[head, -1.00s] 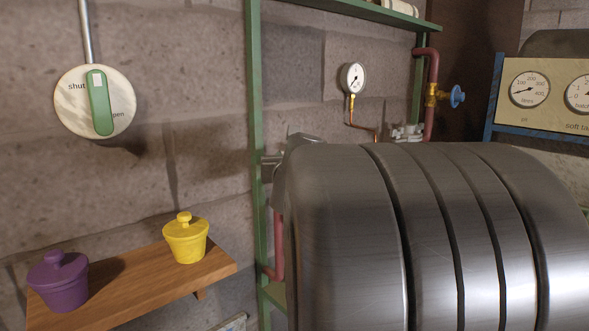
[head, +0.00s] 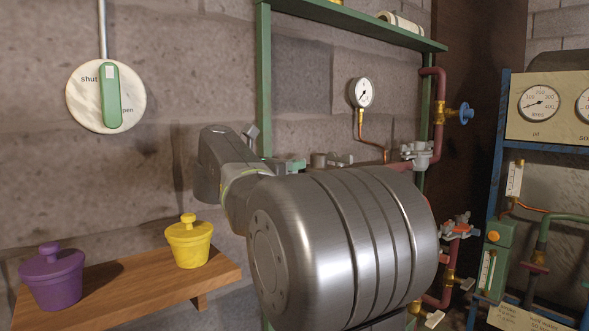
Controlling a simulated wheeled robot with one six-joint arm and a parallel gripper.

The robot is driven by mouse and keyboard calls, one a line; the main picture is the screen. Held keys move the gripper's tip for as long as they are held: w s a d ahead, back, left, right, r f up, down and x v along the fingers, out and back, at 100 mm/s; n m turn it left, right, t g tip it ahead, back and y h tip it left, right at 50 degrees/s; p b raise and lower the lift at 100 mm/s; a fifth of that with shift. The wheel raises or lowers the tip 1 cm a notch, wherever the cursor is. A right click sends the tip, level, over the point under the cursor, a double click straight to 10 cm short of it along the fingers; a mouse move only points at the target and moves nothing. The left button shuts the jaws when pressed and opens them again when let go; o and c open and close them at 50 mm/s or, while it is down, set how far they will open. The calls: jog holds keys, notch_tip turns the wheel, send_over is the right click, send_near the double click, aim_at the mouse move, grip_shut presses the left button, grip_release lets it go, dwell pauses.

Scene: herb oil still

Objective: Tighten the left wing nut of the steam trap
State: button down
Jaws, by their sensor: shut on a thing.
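The steam trap (head: 318,160) shows as a grey round body behind my arm, against the wall inside the green frame. A grey wing nut (head: 341,161) sticks out on its right side. My gripper (head: 296,166) is at the trap's left side, with only a small green part showing above my large metal arm link. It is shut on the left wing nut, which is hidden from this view. The angle of that nut cannot be seen. My wrist (head: 222,165) bends in from the left, in front of the wall.
A wooden shelf (head: 140,290) at lower left bears a purple pot (head: 52,282) and a yellow pot (head: 190,246). A gauge (head: 362,93), a red pipe (head: 437,110) and a blue valve wheel (head: 466,113) are to the right. A shut/open dial (head: 105,97) hangs upper left.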

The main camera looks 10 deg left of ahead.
jog(key=shift+r+m+g+h, duration=0.1)
jog(key=shift+m+g+h, duration=0.75)
jog(key=shift+h, duration=0.35)
jog(key=shift+m, duration=0.25)
jog(key=c, duration=1.5)
grip_release()
jog(key=shift+o, duration=0.2)
jog(key=v, duration=1.3)
jog(key=shift+s+a, duration=0.2)
jog(key=shift+a, duration=0.2)
